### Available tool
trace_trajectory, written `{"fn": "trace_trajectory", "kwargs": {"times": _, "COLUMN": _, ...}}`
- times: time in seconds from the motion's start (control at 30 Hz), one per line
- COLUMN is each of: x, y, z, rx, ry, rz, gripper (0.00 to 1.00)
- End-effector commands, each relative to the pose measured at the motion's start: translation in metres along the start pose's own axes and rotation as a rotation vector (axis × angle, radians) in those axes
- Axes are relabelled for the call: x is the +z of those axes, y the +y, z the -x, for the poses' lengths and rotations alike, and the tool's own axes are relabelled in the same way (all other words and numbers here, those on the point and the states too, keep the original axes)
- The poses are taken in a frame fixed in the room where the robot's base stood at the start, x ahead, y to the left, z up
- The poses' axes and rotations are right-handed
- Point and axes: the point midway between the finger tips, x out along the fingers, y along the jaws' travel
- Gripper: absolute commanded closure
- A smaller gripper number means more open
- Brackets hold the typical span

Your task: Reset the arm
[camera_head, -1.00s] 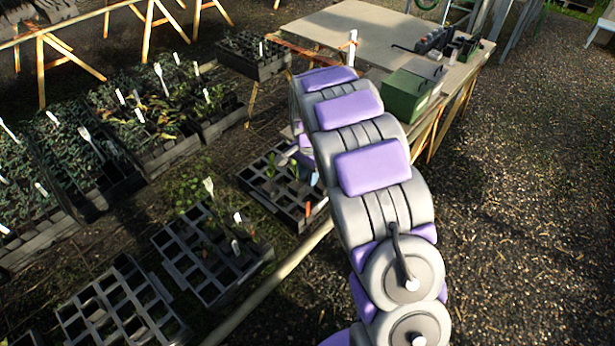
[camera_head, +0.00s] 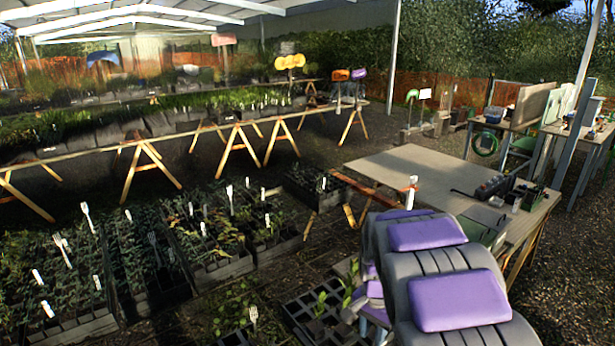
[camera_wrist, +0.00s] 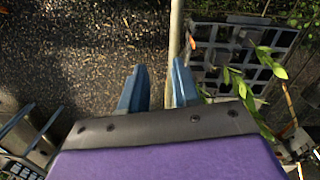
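My arm, grey with purple pads, rises from the bottom right in the head view and bends over beside the table. My gripper (camera_wrist: 158,86) shows in the wrist view as two blue fingers standing apart, with only gravel and part of a pale pole between them. It holds nothing that I can see. In the head view the gripper is mostly hidden by the arm. It points down near a seedling tray (camera_head: 298,312) on the ground.
A work table (camera_head: 405,170) with dark boxes on it stands close to the arm. Several seedling trays (camera_head: 225,268) fill the left ground. In the wrist view a grid tray (camera_wrist: 205,55) with leaves and a pole (camera_wrist: 175,40) lie near the fingers. Open gravel (camera_head: 570,290) is at right.

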Motion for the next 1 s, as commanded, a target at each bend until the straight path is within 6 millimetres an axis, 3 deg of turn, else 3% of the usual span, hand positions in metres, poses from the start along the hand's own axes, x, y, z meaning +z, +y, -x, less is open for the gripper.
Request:
{"fn": "trace_trajectory", "kwargs": {"times": 0.2, "x": 0.051, "y": 0.049, "z": 0.037, "rx": 0.013, "ry": -0.018, "rz": 0.138, "gripper": 0.69}}
{"fn": "trace_trajectory", "kwargs": {"times": 0.43, "x": 0.109, "y": 0.098, "z": 0.061, "rx": 0.02, "ry": -0.043, "rz": 0.298, "gripper": 0.69}}
{"fn": "trace_trajectory", "kwargs": {"times": 0.8, "x": 0.205, "y": 0.177, "z": 0.07, "rx": 0.025, "ry": -0.094, "rz": 0.581, "gripper": 0.69}}
{"fn": "trace_trajectory", "kwargs": {"times": 1.0, "x": 0.24, "y": 0.206, "z": 0.065, "rx": 0.024, "ry": -0.112, "rz": 0.699, "gripper": 0.69}}
